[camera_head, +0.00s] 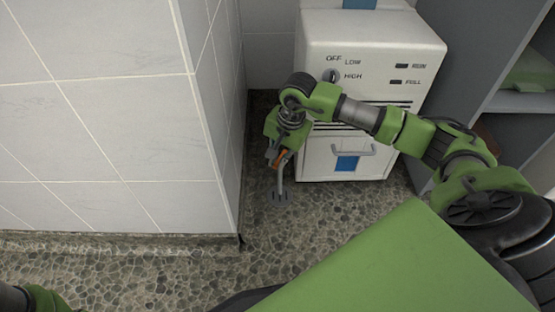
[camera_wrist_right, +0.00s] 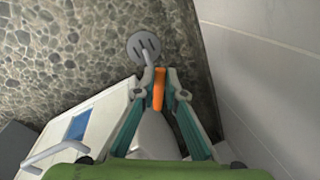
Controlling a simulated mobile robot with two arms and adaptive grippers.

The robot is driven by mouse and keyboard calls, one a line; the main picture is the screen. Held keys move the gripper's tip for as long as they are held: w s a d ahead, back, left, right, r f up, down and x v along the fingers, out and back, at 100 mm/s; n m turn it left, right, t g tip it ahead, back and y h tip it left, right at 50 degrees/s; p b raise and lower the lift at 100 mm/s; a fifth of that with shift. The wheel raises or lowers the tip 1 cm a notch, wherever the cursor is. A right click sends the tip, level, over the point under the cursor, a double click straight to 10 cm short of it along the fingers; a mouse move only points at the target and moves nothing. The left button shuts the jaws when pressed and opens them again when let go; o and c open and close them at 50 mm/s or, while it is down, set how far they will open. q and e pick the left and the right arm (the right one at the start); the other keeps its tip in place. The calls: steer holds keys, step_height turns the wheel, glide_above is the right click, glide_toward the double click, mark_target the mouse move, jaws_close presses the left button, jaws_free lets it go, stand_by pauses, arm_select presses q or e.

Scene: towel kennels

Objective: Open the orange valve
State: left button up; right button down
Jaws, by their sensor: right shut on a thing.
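The orange valve (camera_head: 282,157) is a small lever on a thin grey pipe near the floor, left of the white machine in the head view. In the right wrist view the orange valve (camera_wrist_right: 158,88) lies between the fingertips. My right gripper (camera_wrist_right: 160,80) is shut on it, with a finger along each side. In the head view my right gripper (camera_head: 277,150) reaches down at the valve and covers part of it. Only a piece of my left arm shows at the lower left corner; its gripper is out of view.
The white machine (camera_head: 316,165) with a knob and a blue-marked drawer stands right of the pipe. A tiled wall (camera_head: 110,110) rises close on the left. A round grey floor drain (camera_wrist_right: 143,46) lies beneath the pipe. Grey shelving (camera_head: 515,103) stands at right. Pebbled floor in front is clear.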

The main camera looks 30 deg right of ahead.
steer(key=shift+s+d+n, duration=0.1)
steer(key=shift+n, duration=0.2)
steer(key=shift+s+d+n+g+y+p, duration=0.15)
steer(key=shift+n+p, duration=0.1)
steer(key=shift+n, duration=0.6)
steer(key=shift+s+d+n+g+y+p, duration=0.15)
steer(key=shift+n+p, duration=0.1)
steer(key=shift+n, duration=0.65)
steer(key=shift+d+n+g+y+p, duration=0.15)
steer(key=shift+n+p, duration=0.1)
steer(key=shift+n, duration=0.6)
steer(key=c, duration=2.1)
jaws_free()
